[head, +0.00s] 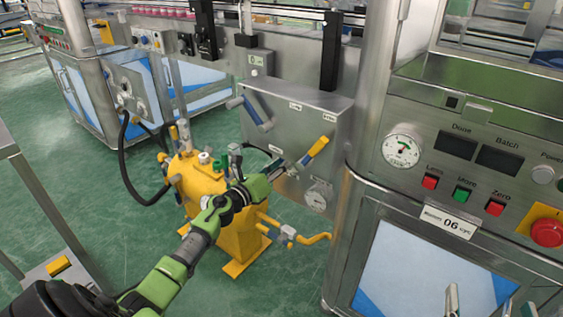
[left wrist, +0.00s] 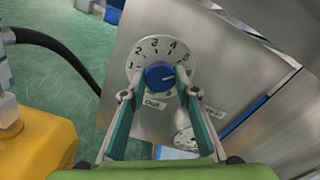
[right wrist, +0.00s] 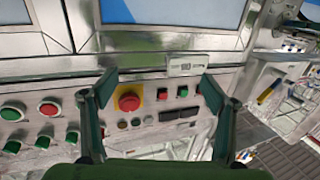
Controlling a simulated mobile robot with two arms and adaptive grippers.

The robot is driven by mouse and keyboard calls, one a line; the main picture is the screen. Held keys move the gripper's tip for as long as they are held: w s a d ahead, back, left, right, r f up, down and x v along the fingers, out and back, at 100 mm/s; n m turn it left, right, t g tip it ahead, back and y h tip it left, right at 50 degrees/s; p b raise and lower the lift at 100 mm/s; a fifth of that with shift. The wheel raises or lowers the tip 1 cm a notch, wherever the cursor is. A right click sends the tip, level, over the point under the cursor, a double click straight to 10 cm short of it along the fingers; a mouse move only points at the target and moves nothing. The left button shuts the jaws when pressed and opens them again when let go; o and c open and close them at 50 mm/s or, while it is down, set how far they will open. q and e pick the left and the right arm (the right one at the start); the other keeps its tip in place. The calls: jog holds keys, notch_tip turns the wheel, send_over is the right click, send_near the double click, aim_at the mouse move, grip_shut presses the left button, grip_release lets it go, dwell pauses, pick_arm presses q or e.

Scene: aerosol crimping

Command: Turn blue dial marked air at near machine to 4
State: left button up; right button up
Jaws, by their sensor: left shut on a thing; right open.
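In the left wrist view a blue dial (left wrist: 160,76) sits on a white round scale with numbers (left wrist: 138,60) on a grey metal panel. My left gripper (left wrist: 162,80) is shut on the dial, one finger on each side. A small pointer mark on the dial is too unclear to read. In the head view my left gripper (head: 258,172) reaches to the front of the grey box (head: 310,118); the dial cannot be made out there. My right gripper (head: 490,303) is open and empty at the bottom right, before the large machine.
A yellow tank (head: 240,240) with fittings and a black hose stands left of the box. A yellow-handled valve (head: 316,148) and a gauge (head: 316,201) are close to my left gripper. A red stop button (head: 547,232) is on the right machine panel.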

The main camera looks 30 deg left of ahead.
pick_arm(q)
jog(key=shift+n+p, duration=2)
jog(key=shift+n, duration=2.8)
pick_arm(e)
jog(key=s+d+f+g+h, duration=0.1)
jog(key=s+d+f+g, duration=0.2)
jog(key=s+f+g, duration=0.3)
jog(key=s+d+f+g+h, duration=0.2)
jog(key=s+f+g, duration=0.3)
jog(key=s+f, duration=0.3)
jog(key=shift+s+d+f+m+g, duration=0.35)
jog(key=shift+d+f, duration=0.25)
jog(key=shift+f, duration=1.3)
jog(key=shift+w, duration=0.1)
pick_arm(q)
jog(key=o, duration=1.1)
jog(key=s+a, duration=0.1)
jog(key=s, duration=1.1)
